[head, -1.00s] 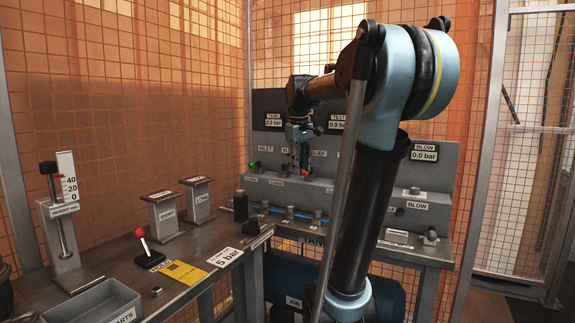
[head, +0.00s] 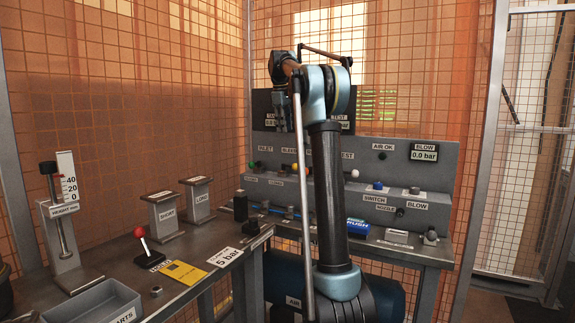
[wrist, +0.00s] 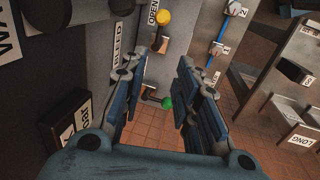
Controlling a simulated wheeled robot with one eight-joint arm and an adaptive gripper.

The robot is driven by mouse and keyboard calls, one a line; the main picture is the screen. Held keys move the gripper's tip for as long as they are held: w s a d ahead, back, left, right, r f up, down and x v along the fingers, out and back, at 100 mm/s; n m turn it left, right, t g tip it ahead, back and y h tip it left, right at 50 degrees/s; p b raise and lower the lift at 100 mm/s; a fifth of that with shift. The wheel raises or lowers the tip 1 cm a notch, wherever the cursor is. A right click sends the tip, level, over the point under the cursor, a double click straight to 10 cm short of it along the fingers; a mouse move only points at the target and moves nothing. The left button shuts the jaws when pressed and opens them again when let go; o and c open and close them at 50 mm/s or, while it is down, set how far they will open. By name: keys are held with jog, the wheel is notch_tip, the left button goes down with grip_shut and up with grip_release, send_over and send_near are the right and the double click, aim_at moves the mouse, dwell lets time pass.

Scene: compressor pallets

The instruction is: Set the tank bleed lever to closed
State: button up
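The bleed lever's yellow knob (wrist: 163,17) is at the top of the wrist view, beside an OPEN label (wrist: 153,12). A BLEED label (wrist: 117,40) is on the panel to its left. In the head view a yellow-orange knob (head: 295,167) shows under the BLEED label (head: 290,150). My gripper (head: 283,128) hangs in front of the panel's upper part, above the knobs. In the wrist view my gripper (wrist: 163,95) is open and empty, its fingers apart. The yellow knob lies beyond the gap and is not touched.
A green inlet knob (wrist: 167,102) shows between the fingers, further off. A white test knob (head: 354,173) is to the right of my arm. Blue-handled fittings (wrist: 217,48) run along the bench. A red-knobbed lever (head: 139,233) and a parts tray (head: 104,300) are on the left table.

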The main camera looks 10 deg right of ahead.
jog(key=w+f, duration=0.1)
jog(key=f, duration=0.4)
jog(key=w+d+f, duration=0.1)
jog(key=f, duration=0.5)
jog(key=w+d+f, duration=0.1)
jog(key=f, duration=0.5)
grip_shut()
jog(key=shift+d, duration=0.15)
